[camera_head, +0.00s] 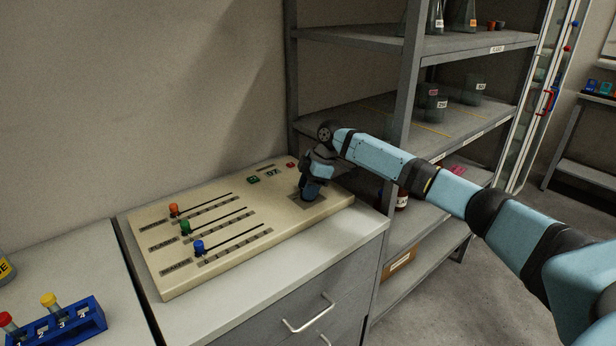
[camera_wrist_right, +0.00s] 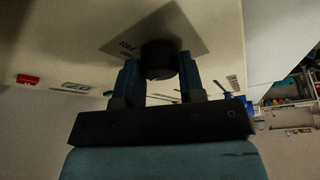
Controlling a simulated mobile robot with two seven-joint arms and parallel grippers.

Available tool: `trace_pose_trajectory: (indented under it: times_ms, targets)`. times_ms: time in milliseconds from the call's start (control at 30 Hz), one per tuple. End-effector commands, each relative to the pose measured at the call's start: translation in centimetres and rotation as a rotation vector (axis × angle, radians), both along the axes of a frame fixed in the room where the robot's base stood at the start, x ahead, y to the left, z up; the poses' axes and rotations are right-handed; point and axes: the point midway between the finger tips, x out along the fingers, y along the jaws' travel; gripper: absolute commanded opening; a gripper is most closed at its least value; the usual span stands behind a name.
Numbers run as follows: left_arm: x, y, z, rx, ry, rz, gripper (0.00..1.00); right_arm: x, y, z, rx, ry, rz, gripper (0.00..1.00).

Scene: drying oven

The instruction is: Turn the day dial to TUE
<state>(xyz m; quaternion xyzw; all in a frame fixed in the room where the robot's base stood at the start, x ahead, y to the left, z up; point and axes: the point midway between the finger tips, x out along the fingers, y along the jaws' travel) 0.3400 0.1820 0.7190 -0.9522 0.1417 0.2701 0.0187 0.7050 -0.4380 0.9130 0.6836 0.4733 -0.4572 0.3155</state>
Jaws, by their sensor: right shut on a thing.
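The day dial (camera_wrist_right: 158,58) is a black round knob on a grey plate (camera_wrist_right: 187,38) with small lettering, partly readable as "FRI". The plate also shows in the head view (camera_head: 293,200), at the right end of the beige control panel (camera_head: 150,257). My right gripper (camera_wrist_right: 160,78) has its blue fingers on both sides of the knob and is shut on it. In the head view my right gripper (camera_head: 311,190) points down at the plate and hides the dial. The dial's pointer and most of its labels cannot be read. My left gripper is not in view.
A blue tube rack (camera_head: 75,325) stands at lower left. Metal shelving (camera_head: 405,95) rises behind my right arm.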

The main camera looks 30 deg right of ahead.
Motion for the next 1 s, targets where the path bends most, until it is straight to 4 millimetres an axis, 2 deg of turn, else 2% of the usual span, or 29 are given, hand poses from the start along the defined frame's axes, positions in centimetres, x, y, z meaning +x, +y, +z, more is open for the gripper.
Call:
trace_pose_trajectory:
  times_ms: [400, 867, 900, 967, 1000]
  targets:
    - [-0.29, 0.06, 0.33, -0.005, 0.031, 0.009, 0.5, 0.06, 0.06, 0.05, 0.0, 0.0, 0.166, 0.12]
    - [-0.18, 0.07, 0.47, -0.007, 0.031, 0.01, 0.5, 0.07, 0.04, -0.05, 0.0, 0.0, 0.178, 0.12]
    - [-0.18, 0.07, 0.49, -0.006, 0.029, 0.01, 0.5, 0.07, 0.05, -0.06, 0.0, 0.0, 0.178, 0.45]
    - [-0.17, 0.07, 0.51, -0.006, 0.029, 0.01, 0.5, 0.07, 0.03, -0.05, 0.0, 0.0, 0.178, 0.59]
    - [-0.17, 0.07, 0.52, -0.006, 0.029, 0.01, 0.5, 0.07, 0.03, -0.05, 0.0, 0.0, 0.178, 0.61]
